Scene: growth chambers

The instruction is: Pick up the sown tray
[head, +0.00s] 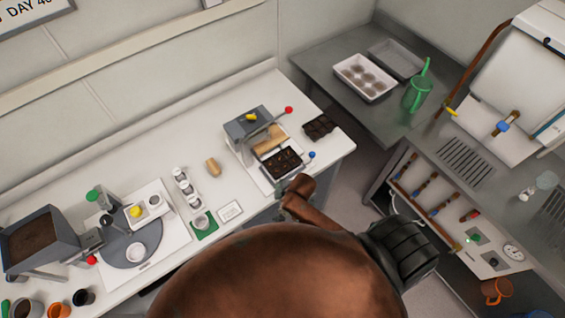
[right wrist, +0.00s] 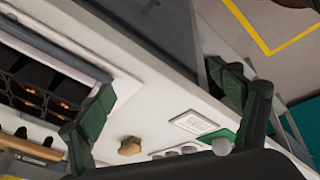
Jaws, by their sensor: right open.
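The sown tray, a dark cell tray with small orange-brown specks (head: 283,163), sits at the front of a grey bench machine near the right end of the white counter. It also shows at the upper left of the right wrist view (right wrist: 42,92), cut off by the edge. My left gripper is not in view.
The grey machine (head: 245,127) has a wooden roller and a red knob. Another dark tray (head: 320,126) lies right of it. A white card (head: 230,211) and green mat (head: 205,227) lie to the left. A grey side bench (head: 335,60) holds a white tray and green watering can.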

